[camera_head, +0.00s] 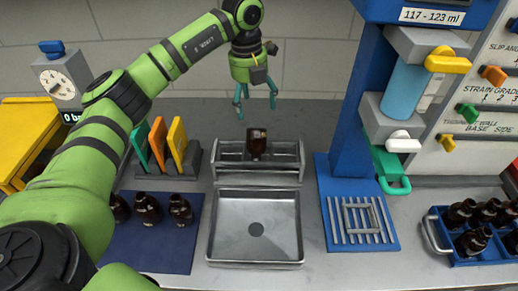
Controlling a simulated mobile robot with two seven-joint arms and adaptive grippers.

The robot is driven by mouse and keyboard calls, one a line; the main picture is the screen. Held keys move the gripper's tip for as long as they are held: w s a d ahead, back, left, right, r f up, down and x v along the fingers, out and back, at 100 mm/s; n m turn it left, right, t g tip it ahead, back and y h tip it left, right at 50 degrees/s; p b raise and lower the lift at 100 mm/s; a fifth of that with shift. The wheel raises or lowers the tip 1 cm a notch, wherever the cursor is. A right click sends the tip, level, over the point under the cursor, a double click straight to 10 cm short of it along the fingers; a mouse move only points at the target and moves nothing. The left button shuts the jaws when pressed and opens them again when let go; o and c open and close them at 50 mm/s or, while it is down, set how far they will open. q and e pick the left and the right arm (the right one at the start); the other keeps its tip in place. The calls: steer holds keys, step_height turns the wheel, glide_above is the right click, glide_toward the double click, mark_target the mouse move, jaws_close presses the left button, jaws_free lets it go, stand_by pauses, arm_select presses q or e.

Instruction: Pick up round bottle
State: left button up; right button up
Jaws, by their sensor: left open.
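A dark amber bottle (257,142) stands alone in a grey metal rack (287,166) behind the sink-like tray. More amber bottles stand on a dark blue mat (165,244) at the left: one bottle (148,208), another (180,209), and a third (118,208) partly hidden by my arm. I cannot tell which of these is the round one. My left gripper (256,106) has its teal fingers apart and empty, pointing down above and behind the rack bottle. My right gripper is not in view.
A shallow metal tray (226,237) lies in front of the rack. A blue test stand (343,165) rises to the right. A blue crate (460,261) of bottles stands at far right. Coloured plates in a holder (194,160) and a dial gauge (58,86) are at left.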

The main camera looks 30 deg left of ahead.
mark_target(256, 128)
arm_select(q)
steer(key=shift+s+f+b, duration=0.15)
steer(key=shift+f+b, duration=0.15)
steer(key=shift+f, duration=0.5)
steer(key=shift+d+f+p, duration=0.1)
steer(key=shift+f+p, duration=0.25)
steer(key=shift+p, duration=0.1)
steer(key=f+p, duration=0.2)
steer(key=s+d+f+p, duration=0.1)
steer(key=shift+f, duration=0.35)
step_height(256, 128, down, 2)
steer(key=shift+w+f, duration=0.1)
steer(key=shift+w, duration=0.05)
steer(key=shift+w+f, duration=0.1)
steer(key=shift+d, duration=0.1)
steer(key=c, duration=1.5)
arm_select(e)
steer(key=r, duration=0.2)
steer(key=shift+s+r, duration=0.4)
